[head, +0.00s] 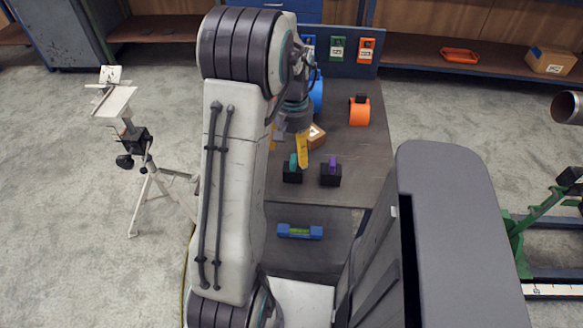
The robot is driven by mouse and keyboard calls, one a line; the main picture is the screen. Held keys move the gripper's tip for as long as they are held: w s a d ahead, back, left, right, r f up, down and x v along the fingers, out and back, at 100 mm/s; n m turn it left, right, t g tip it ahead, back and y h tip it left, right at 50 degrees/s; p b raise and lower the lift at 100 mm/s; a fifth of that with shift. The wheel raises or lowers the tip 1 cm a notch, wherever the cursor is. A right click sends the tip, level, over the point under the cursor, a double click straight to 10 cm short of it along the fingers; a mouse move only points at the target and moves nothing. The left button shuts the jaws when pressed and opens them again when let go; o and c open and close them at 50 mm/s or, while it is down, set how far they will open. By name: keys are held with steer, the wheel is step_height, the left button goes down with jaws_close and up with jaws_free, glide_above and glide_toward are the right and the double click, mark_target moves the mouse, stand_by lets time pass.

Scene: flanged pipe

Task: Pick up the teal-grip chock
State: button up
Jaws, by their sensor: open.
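The teal-grip chock (292,174) is a small black block with a teal grip on top. It sits on the dark work table (364,155), left of a similar purple-grip chock (331,175). My gripper (287,155) hangs over the table just behind and above the teal-grip chock, with yellow fingers apart and nothing seen between them. One finger appears close to the teal grip; I cannot tell whether they touch. My arm hides part of the table's left side and much of the other finger.
A wooden piece (317,136), an orange object (359,111) and a partly hidden blue object (317,92) stand behind the chocks. A blue level (299,232) lies on a lower surface in front. A tripod stand (139,150) is left; a green pipe stand (530,222) is right.

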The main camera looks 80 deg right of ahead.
mark_target(292, 173)
steer(key=shift+s+f, duration=0.15)
steer(key=shift+f, duration=2.55)
steer(key=shift+a, duration=0.1)
steer(key=shift+c, duration=0.4)
steer(key=c, duration=1.3)
